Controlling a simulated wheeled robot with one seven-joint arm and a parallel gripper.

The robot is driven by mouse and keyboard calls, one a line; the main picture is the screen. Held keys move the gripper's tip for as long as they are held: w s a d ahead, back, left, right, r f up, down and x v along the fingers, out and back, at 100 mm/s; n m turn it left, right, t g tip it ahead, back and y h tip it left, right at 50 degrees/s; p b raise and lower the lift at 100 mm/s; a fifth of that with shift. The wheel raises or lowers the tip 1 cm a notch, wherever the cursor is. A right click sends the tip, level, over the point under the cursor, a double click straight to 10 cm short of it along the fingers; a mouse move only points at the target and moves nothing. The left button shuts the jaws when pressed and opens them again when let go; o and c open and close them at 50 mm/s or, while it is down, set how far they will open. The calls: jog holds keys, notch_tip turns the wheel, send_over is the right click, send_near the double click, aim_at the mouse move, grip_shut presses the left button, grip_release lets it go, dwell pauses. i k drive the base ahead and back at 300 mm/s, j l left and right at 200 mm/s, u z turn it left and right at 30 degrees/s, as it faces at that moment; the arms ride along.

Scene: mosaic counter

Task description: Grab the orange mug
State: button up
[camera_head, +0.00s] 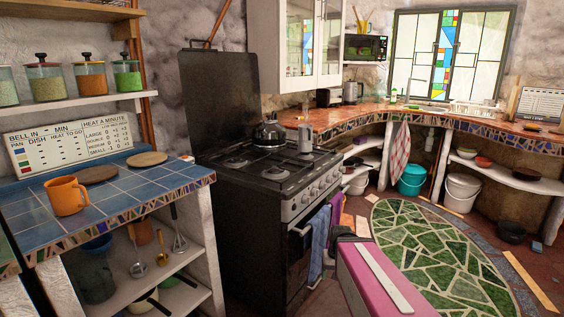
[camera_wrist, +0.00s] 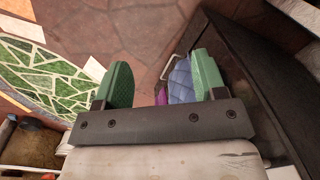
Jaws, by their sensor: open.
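The orange mug (camera_head: 66,196) stands upright on the blue-tiled counter (camera_head: 120,203) at the left of the head view, near the counter's front side. Its handle points to the right. My gripper (camera_wrist: 157,82) shows in the wrist view with its two green fingers spread wide apart and nothing between them. It points down towards the floor beside the dark stove side, with a blue towel (camera_wrist: 183,82) seen beyond the fingers. The mug is not in the wrist view, and the gripper's fingers do not show in the head view.
Two round brown boards (camera_head: 147,159) lie behind the mug. Jars (camera_head: 90,77) stand on a shelf above. A black stove (camera_head: 265,180) with a kettle (camera_head: 269,133) stands right of the counter. Utensils (camera_head: 160,245) hang below the counter. A green mosaic (camera_head: 430,245) covers floor at the right.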

aim_at(63, 193)
jog(key=u, duration=2.1)
